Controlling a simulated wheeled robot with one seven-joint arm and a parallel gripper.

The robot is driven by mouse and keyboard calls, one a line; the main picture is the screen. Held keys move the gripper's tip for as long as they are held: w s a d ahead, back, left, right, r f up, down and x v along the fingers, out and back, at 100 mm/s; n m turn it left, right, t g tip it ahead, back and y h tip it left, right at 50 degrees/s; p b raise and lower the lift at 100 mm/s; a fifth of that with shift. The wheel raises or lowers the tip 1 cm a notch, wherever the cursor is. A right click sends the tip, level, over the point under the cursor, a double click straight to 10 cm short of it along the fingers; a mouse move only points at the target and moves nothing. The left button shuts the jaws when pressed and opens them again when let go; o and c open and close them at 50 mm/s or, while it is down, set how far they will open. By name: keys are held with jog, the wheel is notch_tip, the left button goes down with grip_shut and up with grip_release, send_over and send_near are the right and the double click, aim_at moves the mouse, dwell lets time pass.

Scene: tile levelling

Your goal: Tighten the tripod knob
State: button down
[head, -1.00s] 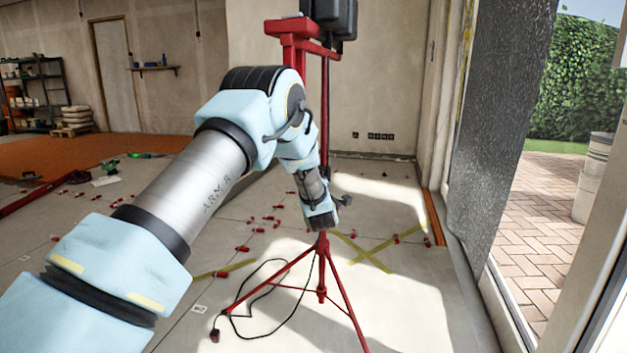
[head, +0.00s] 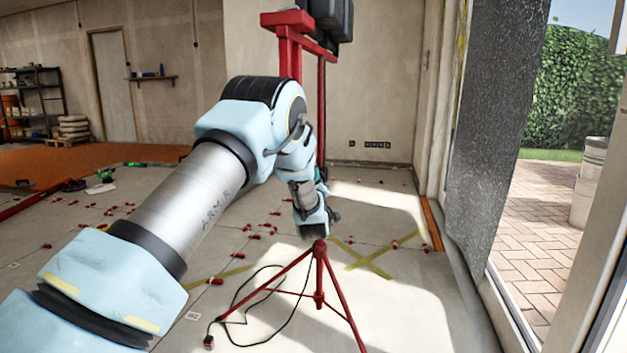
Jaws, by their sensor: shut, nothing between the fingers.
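The red tripod (head: 318,300) stands on the floor with its legs spread, its pole rising behind my wrist to dark lamp heads at the top. A small dark fitting (head: 321,178) shows on the pole just right of my wrist; it may be the knob, but it is too small to be sure. My gripper (head: 314,232) points down just above the tripod's leg hub, in front of the pole. Its fingers are small and dark, closed with nothing seen between them. A dark part sticks out at its right side. I cannot tell whether it touches the tripod.
A black cable (head: 245,300) loops on the floor by the tripod's left leg. Several red tile-levelling pieces (head: 253,236) dot the floor to the left. A yellow tape cross (head: 371,260) lies right of the tripod. An open doorway with a hanging grey sheet (head: 490,130) is at the right.

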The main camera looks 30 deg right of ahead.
jog(key=m+h+b, duration=0.1)
jog(key=m, duration=0.2)
jog(key=m+g+h, duration=0.1)
jog(key=m, duration=0.2)
jog(key=d+m+h+b, duration=0.1)
jog(key=m, duration=0.2)
jog(key=shift+s+f+g+h+b, duration=0.3)
jog(key=shift+s+b, duration=0.05)
jog(key=shift+s, duration=0.05)
dwell(1.9)
dwell(0.7)
